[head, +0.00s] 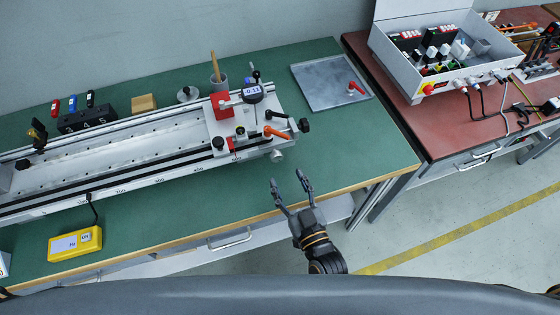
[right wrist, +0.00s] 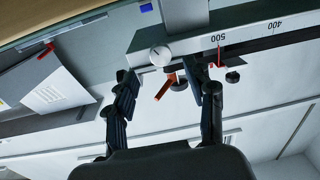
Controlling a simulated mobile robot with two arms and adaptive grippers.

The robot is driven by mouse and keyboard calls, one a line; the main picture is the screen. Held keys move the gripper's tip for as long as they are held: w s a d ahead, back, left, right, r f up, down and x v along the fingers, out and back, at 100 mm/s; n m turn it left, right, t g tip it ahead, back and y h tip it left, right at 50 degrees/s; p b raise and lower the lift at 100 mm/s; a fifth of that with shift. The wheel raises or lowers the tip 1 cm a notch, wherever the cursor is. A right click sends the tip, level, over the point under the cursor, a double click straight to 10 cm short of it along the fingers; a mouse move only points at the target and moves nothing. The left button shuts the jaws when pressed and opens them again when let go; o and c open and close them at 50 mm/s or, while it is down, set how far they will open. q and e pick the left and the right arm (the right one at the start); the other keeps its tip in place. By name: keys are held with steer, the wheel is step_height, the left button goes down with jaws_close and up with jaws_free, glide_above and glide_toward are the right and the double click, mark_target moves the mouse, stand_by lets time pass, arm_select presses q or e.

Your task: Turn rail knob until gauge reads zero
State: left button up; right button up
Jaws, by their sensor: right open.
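The rail (head: 130,181) is a long silver bed with a ruler scale along its front, lying on the green bench. A digital gauge (head: 253,91) on the carriage at its right end appears to read 0.11; any sign is too small to tell. A round silver knob (head: 277,155) sits on the rail's right end, and it also shows in the right wrist view (right wrist: 160,55). My right gripper (head: 287,178) is open and empty, in front of the knob and apart from it. In the right wrist view, the knob appears beyond and between the fingers. My left gripper is not in view.
Orange-handled levers (head: 277,132) and black knobs (head: 303,125) stick out near the knob. A yellow box (head: 75,244) sits front left. A grey plate (head: 330,82) lies back right. The red bench (head: 405,120) carries a white case (head: 430,78).

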mark_target(278, 160)
steer(key=x, duration=0.6)
steer(key=shift+c, duration=0.4)
jaws_close()
